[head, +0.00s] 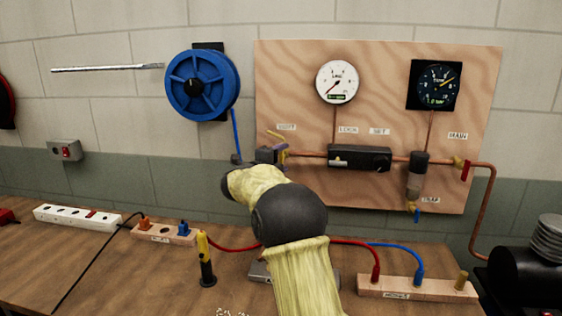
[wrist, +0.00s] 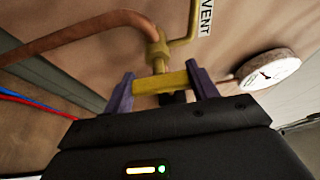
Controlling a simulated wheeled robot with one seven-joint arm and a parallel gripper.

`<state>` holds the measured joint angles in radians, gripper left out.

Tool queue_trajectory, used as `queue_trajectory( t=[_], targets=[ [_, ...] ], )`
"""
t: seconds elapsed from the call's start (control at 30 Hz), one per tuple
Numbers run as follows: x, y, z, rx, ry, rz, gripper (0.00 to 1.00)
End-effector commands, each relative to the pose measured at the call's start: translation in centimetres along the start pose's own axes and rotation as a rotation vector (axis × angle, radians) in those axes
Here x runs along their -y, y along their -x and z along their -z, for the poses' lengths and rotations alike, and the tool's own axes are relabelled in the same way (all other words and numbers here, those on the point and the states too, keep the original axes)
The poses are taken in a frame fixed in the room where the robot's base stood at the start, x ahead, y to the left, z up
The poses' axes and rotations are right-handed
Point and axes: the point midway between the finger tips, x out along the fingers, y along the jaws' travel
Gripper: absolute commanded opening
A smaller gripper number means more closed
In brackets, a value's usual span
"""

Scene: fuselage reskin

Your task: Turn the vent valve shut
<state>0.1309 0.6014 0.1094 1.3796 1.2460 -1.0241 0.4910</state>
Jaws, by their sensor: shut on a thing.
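The vent valve (wrist: 158,50) is a brass fitting at the end of a copper pipe, with a yellow handle (wrist: 172,82). My gripper (wrist: 163,80) has purple fingers, one on each side of the handle, and is shut on it. The handle lies across the gap between the fingers. The VENT label (wrist: 205,16) sits beside a bent brass tube above the valve. In the head view my gripper (head: 277,154) is at the left part of the wooden board (head: 385,65), below its label, and my arm hides part of the area under it.
A white gauge (head: 337,82) and a black gauge (head: 433,85) are on the board, with a black regulator block (head: 360,158) right of my gripper. A blue hose reel (head: 203,86) hangs to the left. Red and blue hoses and a yellow-black tool (head: 205,260) are on the bench.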

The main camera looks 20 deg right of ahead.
Motion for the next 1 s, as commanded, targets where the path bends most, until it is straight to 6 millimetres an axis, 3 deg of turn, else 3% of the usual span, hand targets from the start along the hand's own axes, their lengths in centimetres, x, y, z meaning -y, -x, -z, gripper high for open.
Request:
queue_trajectory(
  t=[0.2, 0.23, 0.33, 0.73, 1.0],
  targets=[
    [-0.2, 0.0, 0.0, -0.001, -0.001, -0.004, 0.35],
    [-0.2, 0.0, 0.0, -0.001, -0.001, -0.004, 0.62],
    [-0.2, 0.0, 0.0, -0.001, -0.001, -0.003, 0.8],
    [-0.1, 0.6, 0.0, 0.0, -0.001, -0.001, 0.8],
    [-0.2, 4.8, -0.1, 0.004, -0.002, -0.001, 0.8]
  ],
)
